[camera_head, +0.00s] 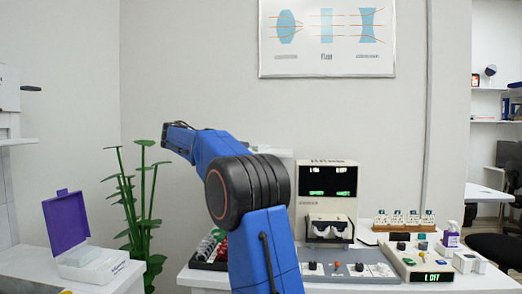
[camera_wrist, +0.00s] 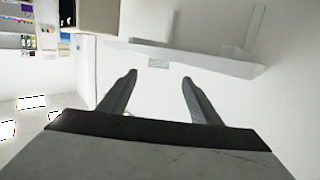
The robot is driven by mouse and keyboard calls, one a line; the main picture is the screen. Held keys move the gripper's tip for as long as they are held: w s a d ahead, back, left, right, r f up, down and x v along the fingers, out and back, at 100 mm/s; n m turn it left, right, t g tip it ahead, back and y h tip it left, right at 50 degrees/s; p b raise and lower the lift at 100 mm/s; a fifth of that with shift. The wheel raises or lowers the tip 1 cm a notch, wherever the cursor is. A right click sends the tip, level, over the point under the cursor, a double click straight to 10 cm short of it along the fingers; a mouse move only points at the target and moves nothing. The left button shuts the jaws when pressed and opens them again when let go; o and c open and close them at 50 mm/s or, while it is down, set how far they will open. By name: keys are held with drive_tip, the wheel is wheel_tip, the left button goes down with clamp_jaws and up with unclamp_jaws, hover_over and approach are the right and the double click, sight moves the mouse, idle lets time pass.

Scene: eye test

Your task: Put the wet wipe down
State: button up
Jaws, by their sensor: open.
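In the wrist view my gripper (camera_wrist: 157,82) has its two dark fingers spread wide apart, with nothing visible between the tips. I cannot make out a wet wipe for certain in either view. A small grey-green patch (camera_wrist: 158,62) shows just beyond the fingertips, against a pale slab; I cannot tell what it is. In the head view a white box (camera_head: 95,264) with a raised purple lid (camera_head: 66,222) sits on the left counter, with pale contents. My blue arm rises in the middle of the head view, and my gripper is not identifiable there.
A white table (camera_head: 420,286) at the right holds a machine (camera_head: 327,196) with green displays, a grey control panel (camera_head: 345,268), a device marked OFF (camera_head: 433,277) and a spray bottle (camera_head: 451,237). A green plant (camera_head: 140,215) stands between counter and table.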

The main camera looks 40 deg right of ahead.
sight(262, 147)
drive_tip(key=d, duration=0.2)
drive_tip(key=d+f, duration=0.1)
drive_tip(key=d, duration=0.4)
drive_tip(key=shift+s+d+f, duration=0.15)
drive_tip(key=shift+s+d, duration=0.15)
drive_tip(key=shift+d, duration=0.1)
drive_tip(key=shift+s+d+f, duration=0.15)
drive_tip(key=shift+s+d, duration=0.05)
drive_tip(key=shift+d, duration=1.1)
drive_tip(key=shift+s+d+f, duration=0.1)
drive_tip(key=shift+s+d, duration=0.1)
drive_tip(key=shift+d, duration=1.1)
drive_tip(key=c, duration=1.2)
drive_tip(key=shift+r, duration=0.15)
wheel_tip(262, 147, up, 10)
drive_tip(key=shift+f, duration=0.15)
